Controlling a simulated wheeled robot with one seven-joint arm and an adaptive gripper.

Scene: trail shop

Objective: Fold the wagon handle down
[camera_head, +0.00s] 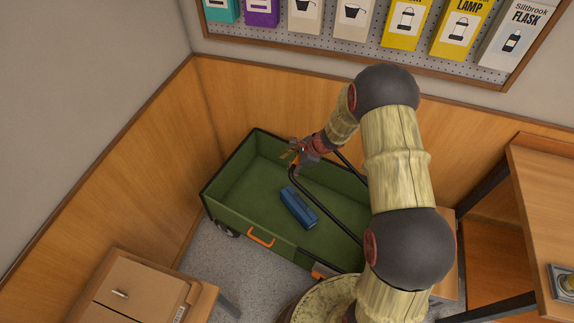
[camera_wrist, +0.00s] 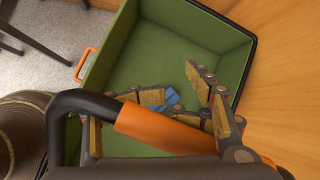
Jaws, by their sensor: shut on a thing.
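The green wagon (camera_head: 225,215) with black rims stands in the corner; its green bed (camera_wrist: 165,60) fills the middle of the wrist view. The wagon handle (camera_head: 325,212) is a black tube loop extending over the bed at a slant. Its orange grip (camera_wrist: 155,130) crosses the lower wrist view beside the bent black tube (camera_wrist: 85,102). My gripper (camera_head: 298,153) is shut on the handle at the orange grip, above the bed's far left part.
A blue case (camera_head: 298,207) lies in the wagon bed, mostly hidden in the wrist view. Wood-panelled walls are close behind and left. A cardboard box (camera_head: 140,290) sits on a stand at front left, a wooden table (camera_head: 545,200) at right. Boxed goods hang above.

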